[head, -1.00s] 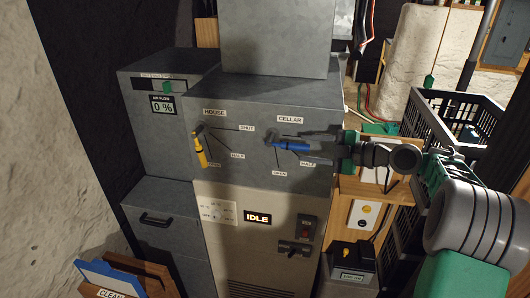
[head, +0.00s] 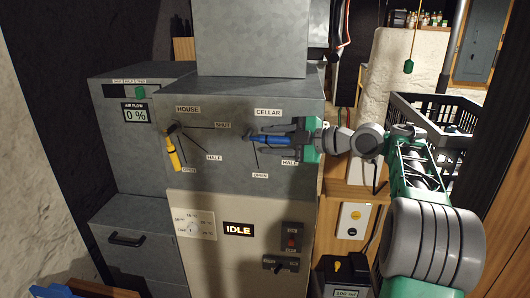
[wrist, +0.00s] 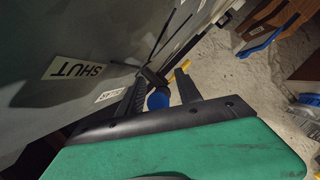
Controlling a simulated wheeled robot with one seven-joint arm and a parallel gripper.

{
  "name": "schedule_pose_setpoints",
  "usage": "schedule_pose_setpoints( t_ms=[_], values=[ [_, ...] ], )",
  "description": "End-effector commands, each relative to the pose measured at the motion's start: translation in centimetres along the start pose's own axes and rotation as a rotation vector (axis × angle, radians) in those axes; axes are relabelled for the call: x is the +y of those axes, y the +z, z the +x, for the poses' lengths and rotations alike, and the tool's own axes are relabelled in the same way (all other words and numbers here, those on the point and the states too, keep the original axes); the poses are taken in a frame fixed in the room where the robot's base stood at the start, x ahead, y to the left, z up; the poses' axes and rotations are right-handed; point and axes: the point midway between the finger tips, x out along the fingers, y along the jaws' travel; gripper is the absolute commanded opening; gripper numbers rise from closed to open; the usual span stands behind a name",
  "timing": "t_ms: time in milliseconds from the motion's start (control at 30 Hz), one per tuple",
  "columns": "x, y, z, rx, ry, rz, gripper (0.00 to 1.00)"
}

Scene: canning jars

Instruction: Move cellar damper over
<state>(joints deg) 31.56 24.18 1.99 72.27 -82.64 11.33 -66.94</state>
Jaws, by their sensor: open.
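The cellar damper is a blue-handled lever (head: 270,139) on the grey furnace front, under the CELLAR label (head: 268,112). It points right, nearly level, above the HALF label (head: 289,162) and OPEN label (head: 260,176). My gripper (head: 279,138) is open, with its fingers above and below the blue handle. In the wrist view, the blue handle end (wrist: 158,100) shows between the two fingers. I cannot tell whether either finger touches it. The cellar SHUT mark is hidden behind my gripper in the head view.
The yellow house damper (head: 173,150) hangs down at the left, near its OPEN label. The air flow display (head: 135,112) reads 0 %, and the furnace display (head: 238,229) reads IDLE. A black crate (head: 450,105) stands at the right behind my arm.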

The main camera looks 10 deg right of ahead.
Motion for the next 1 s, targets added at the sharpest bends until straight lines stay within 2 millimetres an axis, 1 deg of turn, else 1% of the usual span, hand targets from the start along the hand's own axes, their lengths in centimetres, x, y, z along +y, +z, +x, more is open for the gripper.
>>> schedule_pose_setpoints(
  t_ms=[233,733,1000],
  values=[
    [0.05,-0.24,0.23,0.003,-0.002,0.0,0.41],
    [0.01,-0.17,0.19,0.003,-0.002,0.0,0.01],
    [0.0,-0.12,0.14,0.002,-0.002,0.001,0.0]
  ],
)
